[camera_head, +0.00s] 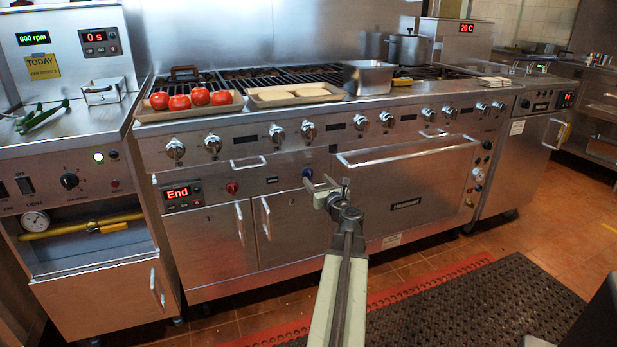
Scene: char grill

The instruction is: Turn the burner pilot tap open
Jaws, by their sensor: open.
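My gripper (328,187) is open and empty, in front of the range's front panel near the middle of the view. A small blue knob (307,173) sits on the panel just behind and left of its jaws; I see no contact. A red knob (232,187) sits farther left, beside a display reading "End". A yellow pipe (65,231) with a yellow lever (112,228) runs across the recess of the left unit, well away from my gripper. No label readable here tells which of these is the burner pilot tap.
The range (270,215) carries a row of silver knobs (277,134) and a long oven handle (405,153). Tomatoes lie on a tray (212,109), beside a tan tray (290,95), a metal pan (368,77) and a pot (410,49). A dark mat (470,305) covers the floor.

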